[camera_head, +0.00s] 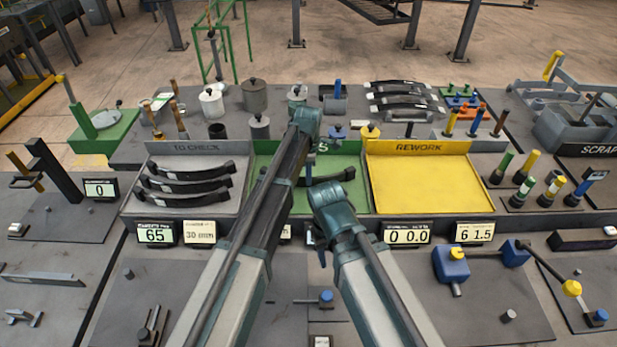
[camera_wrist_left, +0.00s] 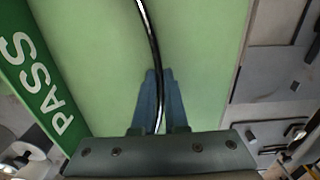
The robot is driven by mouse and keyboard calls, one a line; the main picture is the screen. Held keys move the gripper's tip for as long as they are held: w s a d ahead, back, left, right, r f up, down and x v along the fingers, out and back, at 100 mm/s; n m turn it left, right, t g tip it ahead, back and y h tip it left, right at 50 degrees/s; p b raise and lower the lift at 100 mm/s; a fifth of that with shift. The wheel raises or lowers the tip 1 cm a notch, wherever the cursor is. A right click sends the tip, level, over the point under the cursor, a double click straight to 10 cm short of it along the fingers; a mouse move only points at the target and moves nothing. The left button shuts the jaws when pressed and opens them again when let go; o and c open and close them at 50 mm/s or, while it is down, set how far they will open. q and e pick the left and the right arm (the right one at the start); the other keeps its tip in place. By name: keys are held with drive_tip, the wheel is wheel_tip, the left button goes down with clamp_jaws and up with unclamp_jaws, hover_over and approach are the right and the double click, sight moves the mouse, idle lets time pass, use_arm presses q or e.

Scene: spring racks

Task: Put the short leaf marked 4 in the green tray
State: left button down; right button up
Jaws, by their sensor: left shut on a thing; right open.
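A dark curved leaf (camera_head: 334,177) is at the green tray (camera_head: 347,197), partly hidden behind my left arm; no number on it can be read. My left gripper (camera_head: 308,172) is shut on this leaf over the tray. In the left wrist view the leaf (camera_wrist_left: 153,45) runs edge-on between the fingers (camera_wrist_left: 158,105), with the green tray floor (camera_wrist_left: 205,60) beneath. I cannot tell whether the leaf touches the floor. My right gripper (camera_head: 320,248) is open and empty, pointing down in front of the green tray.
The grey "TO CHECK" tray (camera_head: 190,208) on the left holds several dark leaves (camera_head: 187,172). The yellow REWORK tray (camera_head: 420,185) on the right is empty. More leaves lie on a rack (camera_head: 405,100) behind it. A PASS sign (camera_wrist_left: 42,85) edges the green tray.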

use_arm(q)
drive_tip(key=c, duration=0.9)
unclamp_jaws()
drive_tip(key=shift+c, duration=0.2)
drive_tip(key=shift+r, duration=0.1)
wheel_tip(320, 180, up, 12)
drive_tip(key=p, duration=1.2)
drive_tip(key=shift+s, duration=0.1)
